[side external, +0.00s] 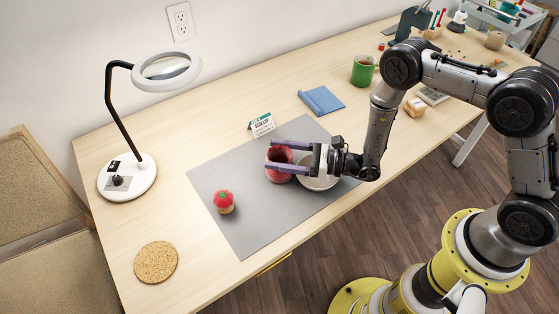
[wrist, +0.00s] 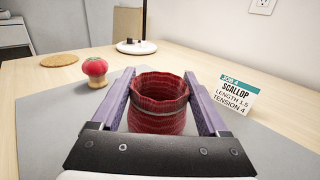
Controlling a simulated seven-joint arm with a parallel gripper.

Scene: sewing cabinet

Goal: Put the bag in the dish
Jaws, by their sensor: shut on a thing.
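The bag (side external: 279,160) is a red, open-topped pouch with a wavy rim and a pale band. It stands upright between the purple fingers of my gripper (side external: 281,157). In the wrist view the bag (wrist: 159,105) fills the space between the two fingers (wrist: 160,100), which are shut on its sides. Whether its bottom touches the grey mat is hard to tell. The white round dish (side external: 318,182) is on the mat just right of the bag, partly hidden under my gripper and wrist. The dish does not show in the wrist view.
A tomato pincushion (side external: 223,201) stands on the grey mat (side external: 245,235) to the left. A small job card (side external: 262,125) stands behind the bag. The front of the mat is clear.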

